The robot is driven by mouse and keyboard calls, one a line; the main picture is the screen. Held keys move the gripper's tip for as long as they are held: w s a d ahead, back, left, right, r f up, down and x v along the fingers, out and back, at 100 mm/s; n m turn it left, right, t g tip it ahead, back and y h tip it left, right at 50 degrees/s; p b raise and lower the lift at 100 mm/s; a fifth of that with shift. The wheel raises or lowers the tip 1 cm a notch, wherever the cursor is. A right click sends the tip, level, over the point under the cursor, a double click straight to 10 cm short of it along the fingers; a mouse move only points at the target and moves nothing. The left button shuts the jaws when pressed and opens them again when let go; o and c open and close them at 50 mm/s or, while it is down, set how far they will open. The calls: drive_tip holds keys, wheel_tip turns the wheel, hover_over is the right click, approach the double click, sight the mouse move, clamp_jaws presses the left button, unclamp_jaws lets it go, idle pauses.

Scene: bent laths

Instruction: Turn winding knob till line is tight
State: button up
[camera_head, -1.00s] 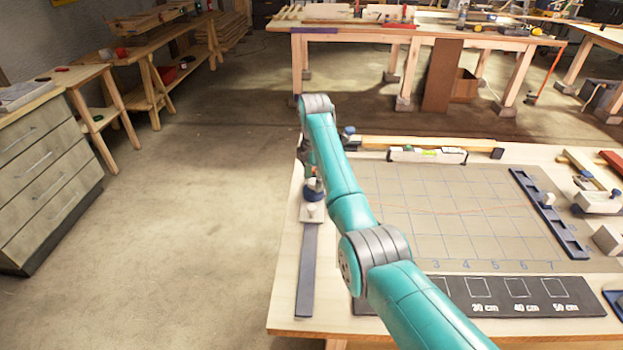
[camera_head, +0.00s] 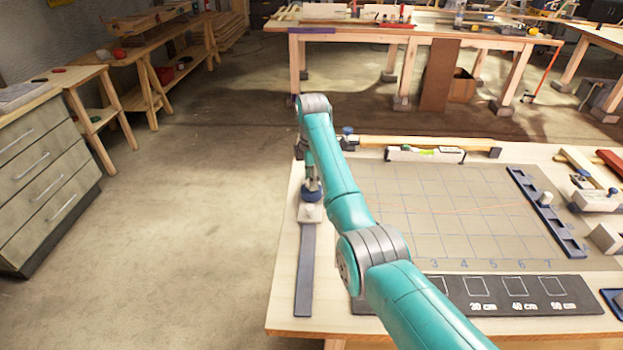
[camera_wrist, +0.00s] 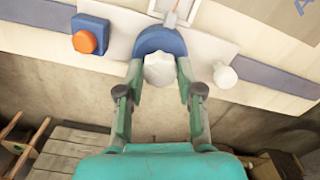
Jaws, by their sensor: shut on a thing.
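The winding knob, a white lobed piece (camera_wrist: 159,70) with a blue rounded part (camera_wrist: 160,41) behind it, is in the middle of the wrist view. My gripper (camera_wrist: 160,84) has a finger on either side of it and is shut on it. In the head view the blue part (camera_head: 312,193) shows at the left of the bench, under my arm's end; the fingers are hard to make out there. A thin reddish line (camera_head: 450,212) crosses the gridded board (camera_head: 400,240); its tension is hard to judge.
A blue block with an orange button (camera_wrist: 86,41) and a white round peg (camera_wrist: 226,76) flank the knob. A dark strip (camera_head: 306,270) lies in front of it. A slotted blue rail (camera_head: 565,235) and a level (camera_head: 425,155) lie on the bench. The floor at left is clear.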

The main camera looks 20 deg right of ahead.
drive_tip(key=m, duration=0.4)
drive_tip(key=shift+m, duration=0.3)
drive_tip(key=m, duration=0.3)
drive_tip(key=shift+m, duration=0.4)
drive_tip(key=m, duration=1.2)
drive_tip(key=shift+m, duration=0.3)
drive_tip(key=m, duration=0.3)
drive_tip(key=shift+m, duration=0.3)
drive_tip(key=m, duration=0.3)
drive_tip(key=shift+m, duration=2.2)
